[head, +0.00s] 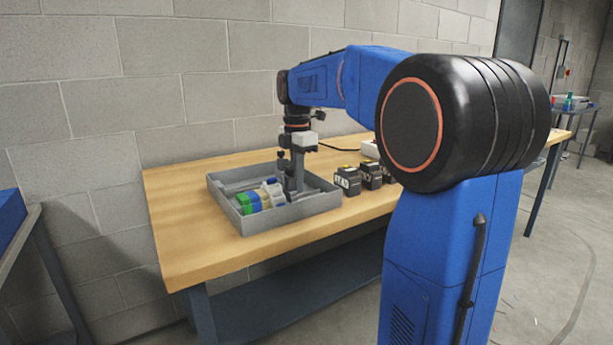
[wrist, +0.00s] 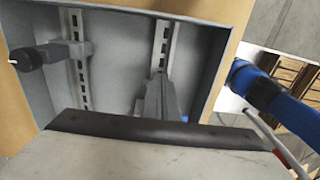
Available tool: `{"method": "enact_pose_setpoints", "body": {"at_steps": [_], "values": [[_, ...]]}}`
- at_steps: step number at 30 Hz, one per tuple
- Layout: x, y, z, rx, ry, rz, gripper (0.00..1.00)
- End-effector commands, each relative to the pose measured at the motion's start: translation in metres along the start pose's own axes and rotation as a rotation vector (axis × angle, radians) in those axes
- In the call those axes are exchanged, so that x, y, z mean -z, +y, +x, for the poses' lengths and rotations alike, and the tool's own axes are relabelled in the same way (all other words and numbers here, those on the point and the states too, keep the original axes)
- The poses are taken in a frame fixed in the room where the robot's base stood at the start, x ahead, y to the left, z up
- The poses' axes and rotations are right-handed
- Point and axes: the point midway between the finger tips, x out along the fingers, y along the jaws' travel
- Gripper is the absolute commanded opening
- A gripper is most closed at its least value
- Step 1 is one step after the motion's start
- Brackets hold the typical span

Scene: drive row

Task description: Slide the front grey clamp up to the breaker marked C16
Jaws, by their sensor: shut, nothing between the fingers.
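A grey open tray (head: 310,208) stands on the bench. In it, a green breaker (head: 249,203), a blue block beside it and a pale block (head: 271,188) stand in a row; no C16 marking is legible. My gripper (head: 294,191) points down into the tray, right beside this row, shut and empty. In the wrist view two slotted rails cross the tray.
Several black blocks with pale labels (head: 347,182) stand on the wooden bench (head: 190,255) right of the tray. A white box (head: 370,149) and a black cable lie behind. The bench left of the tray is clear. The tray walls rise around the rails.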

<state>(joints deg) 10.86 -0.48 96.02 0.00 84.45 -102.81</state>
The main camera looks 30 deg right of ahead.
Motion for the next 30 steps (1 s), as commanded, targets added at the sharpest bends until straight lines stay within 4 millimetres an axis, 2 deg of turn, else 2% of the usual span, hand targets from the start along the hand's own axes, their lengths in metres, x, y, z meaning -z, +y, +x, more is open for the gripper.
{"method": "enact_pose_setpoints", "body": {"at_steps": [26, 30], "values": [[0.025, 0.000, 0.000, 0.000, 0.000, -0.001, 0.00], [0.024, 0.000, 0.000, 0.000, 0.000, 0.000, 0.00]]}}
